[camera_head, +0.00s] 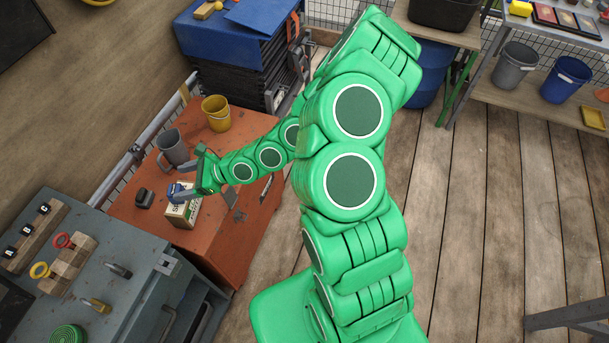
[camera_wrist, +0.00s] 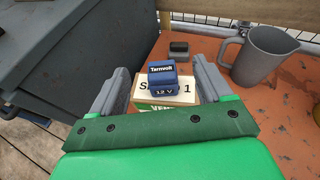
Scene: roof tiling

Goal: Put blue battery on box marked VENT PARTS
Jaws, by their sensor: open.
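The blue battery (camera_wrist: 162,78), labelled Tarnvolt 12 V, stands upright on top of a cream box (camera_wrist: 182,99). A green band on the box's near side shows the start of the word VENT; my gripper hides the rest. In the head view the box (camera_head: 182,213) stands on the orange workbench, and the battery (camera_head: 178,189) is a small blue shape on it, partly covered by my gripper. My gripper (camera_wrist: 163,74) is open, one finger on each side of the battery, with visible gaps between fingers and battery.
A grey jug (camera_head: 173,148) and a yellow bucket (camera_head: 216,113) stand further back on the orange bench (camera_head: 237,226). A small dark block (camera_head: 144,198) lies left of the box. A grey bench (camera_head: 130,279) with hooks and rings is nearer.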

